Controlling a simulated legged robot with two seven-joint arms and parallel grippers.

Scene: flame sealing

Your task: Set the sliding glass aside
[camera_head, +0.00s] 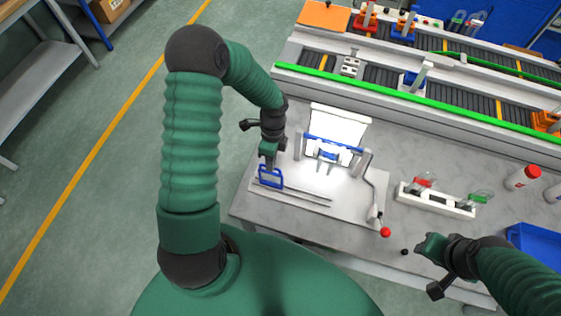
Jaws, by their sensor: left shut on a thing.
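My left gripper (268,160) points down over the left part of the bench. It is shut on a small blue-framed piece (271,178), which I take to be the sliding glass. The piece is at the left end of a thin dark rail pair (305,196) on a pale base plate; I cannot tell whether it touches the plate. A bright white fixture (336,130) with blue parts stands to the right of the gripper. My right gripper (430,244) is over the bench's front right, apart from these things; its fingers are too small to read.
A white rack (435,200) with red and green pieces, a red-capped bottle (523,178) and a blue tray (535,248) are further right. A conveyor (420,98) runs behind the bench.

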